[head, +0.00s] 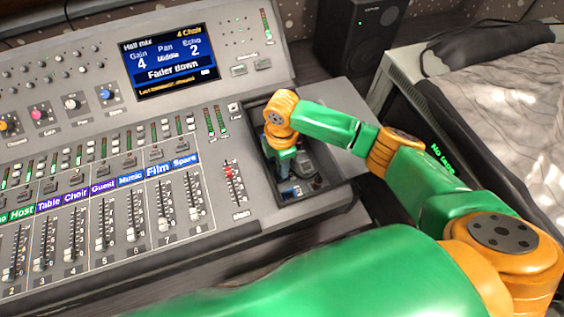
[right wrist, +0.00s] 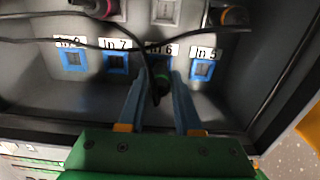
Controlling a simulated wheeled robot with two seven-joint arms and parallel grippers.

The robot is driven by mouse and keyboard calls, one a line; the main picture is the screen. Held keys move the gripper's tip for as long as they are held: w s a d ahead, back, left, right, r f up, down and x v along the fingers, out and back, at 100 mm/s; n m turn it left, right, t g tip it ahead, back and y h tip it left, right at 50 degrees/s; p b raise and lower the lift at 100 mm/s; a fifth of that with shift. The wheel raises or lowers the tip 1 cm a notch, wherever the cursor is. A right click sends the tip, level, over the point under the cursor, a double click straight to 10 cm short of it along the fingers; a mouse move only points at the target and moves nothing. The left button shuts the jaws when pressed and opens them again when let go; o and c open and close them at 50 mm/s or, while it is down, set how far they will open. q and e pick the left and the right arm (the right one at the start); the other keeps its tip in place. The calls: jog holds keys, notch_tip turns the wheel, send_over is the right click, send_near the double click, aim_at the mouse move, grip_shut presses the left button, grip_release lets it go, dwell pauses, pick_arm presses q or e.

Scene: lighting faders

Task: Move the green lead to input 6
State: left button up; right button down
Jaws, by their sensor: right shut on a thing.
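My right gripper (head: 285,160) reaches down into the recess at the right of the mixing desk. In the right wrist view its blue fingers (right wrist: 161,80) are shut on the green lead (right wrist: 160,87), a dark plug with a green part. The plug stands in front of the socket under the "In 6" label (right wrist: 161,50). That socket is hidden behind it, so I cannot tell whether the plug is in it. Blue-framed sockets In 7 (right wrist: 116,62) and In 5 (right wrist: 202,69) beside it look empty. My left gripper is not in view.
A red-ended lead (right wrist: 97,8) and an orange-ended lead (right wrist: 231,15) sit at the recess's far side. Black cables cross the recess, one over the In 8 label (right wrist: 70,42). The fader panel (head: 105,225) lies left of the recess (head: 325,185); a speaker (head: 358,40) stands behind.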

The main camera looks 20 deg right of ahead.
jog(key=shift+f+p, duration=0.7)
dwell(2.2)
jog(key=shift+s+f, duration=0.2)
dwell(0.4)
jog(key=c, duration=0.5)
grip_release()
jog(key=shift+w, duration=0.15)
